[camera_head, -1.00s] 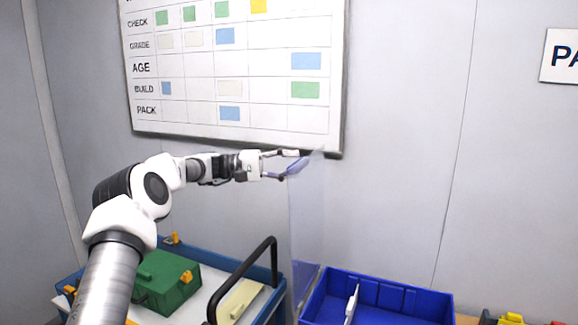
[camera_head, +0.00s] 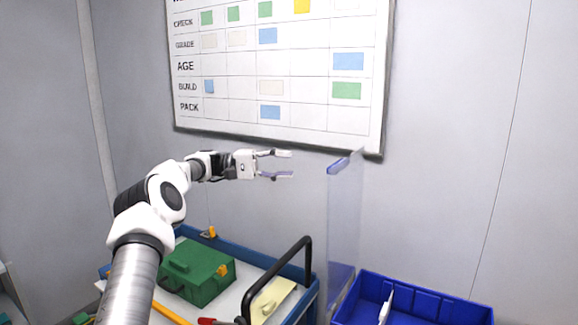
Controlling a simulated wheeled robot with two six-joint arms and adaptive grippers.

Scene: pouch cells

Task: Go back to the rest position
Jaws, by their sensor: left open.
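My left gripper (camera_head: 284,164) is open and empty, pointing right, with its two fingers apart. It is raised above the blue-edged cart, to the left of a clear upright panel (camera_head: 343,220) and apart from it. My left arm comes in from the lower left. My right gripper is not in view.
A green case (camera_head: 195,272) and a pale yellow piece (camera_head: 272,300) lie on the cart, which has a black handle (camera_head: 280,277). A blue bin (camera_head: 420,297) with a white divider stands to the right of the panel. A whiteboard (camera_head: 275,132) hangs behind.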

